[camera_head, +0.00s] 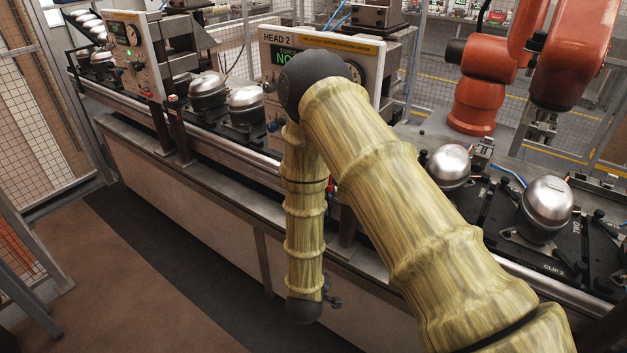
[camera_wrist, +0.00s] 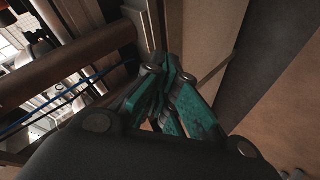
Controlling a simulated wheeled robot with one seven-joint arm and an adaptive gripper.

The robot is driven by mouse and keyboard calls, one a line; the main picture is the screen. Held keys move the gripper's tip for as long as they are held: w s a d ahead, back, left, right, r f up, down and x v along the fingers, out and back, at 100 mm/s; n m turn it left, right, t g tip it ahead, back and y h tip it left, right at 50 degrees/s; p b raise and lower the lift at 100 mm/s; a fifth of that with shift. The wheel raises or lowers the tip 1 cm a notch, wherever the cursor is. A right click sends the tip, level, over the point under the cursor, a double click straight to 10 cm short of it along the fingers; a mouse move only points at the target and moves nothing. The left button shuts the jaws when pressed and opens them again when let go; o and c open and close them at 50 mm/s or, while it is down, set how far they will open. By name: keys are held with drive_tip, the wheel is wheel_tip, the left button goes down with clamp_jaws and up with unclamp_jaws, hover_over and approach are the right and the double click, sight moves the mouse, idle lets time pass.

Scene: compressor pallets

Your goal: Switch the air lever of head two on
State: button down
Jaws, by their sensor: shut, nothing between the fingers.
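The head two panel (camera_head: 351,55) is a pale box marked "HEAD 2" with a green-lit display, standing behind the conveyor in the head view. My arm covers much of its front and the space below it. I cannot make out the air lever in either view. My gripper (camera_wrist: 160,78) shows in the wrist view with its teal fingers together and nothing between them. It is low in front of the conveyor's side, near a dark round rail (camera_wrist: 70,62). In the head view the gripper is mostly hidden at the lower end of my arm.
The conveyor (camera_head: 205,150) carries silver compressors (camera_head: 208,91) on black pallets. Another pallet with a compressor (camera_head: 545,205) is at the right. A second panel (camera_head: 130,50) stands at the left. An orange robot arm (camera_head: 480,95) stands behind. The floor (camera_head: 130,280) in front is clear.

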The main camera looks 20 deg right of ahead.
drive_tip(key=w+a+r+n+t+h, duration=0.1)
drive_tip(key=w+a+r+h, duration=0.15)
drive_tip(key=w+r, duration=0.3)
drive_tip(key=w+a+r+t+h, duration=0.1)
drive_tip(key=w+r+h, duration=0.2)
drive_tip(key=w+r, duration=0.3)
drive_tip(key=a+r+g+h, duration=0.2)
drive_tip(key=a+r, duration=0.1)
drive_tip(key=r, duration=0.4)
drive_tip(key=a+r+g+h, duration=0.1)
drive_tip(key=a+r+h, duration=0.2)
drive_tip(key=r, duration=0.5)
drive_tip(key=shift+a+r+m+g+h+b, duration=0.15)
drive_tip(key=shift+a+m+g+h+b, duration=0.15)
drive_tip(key=shift+a+g+h+b, duration=0.1)
drive_tip(key=d+p, duration=0.5)
drive_tip(key=d, duration=0.6)
drive_tip(key=shift+w+d, duration=0.4)
drive_tip(key=shift+w, duration=0.05)
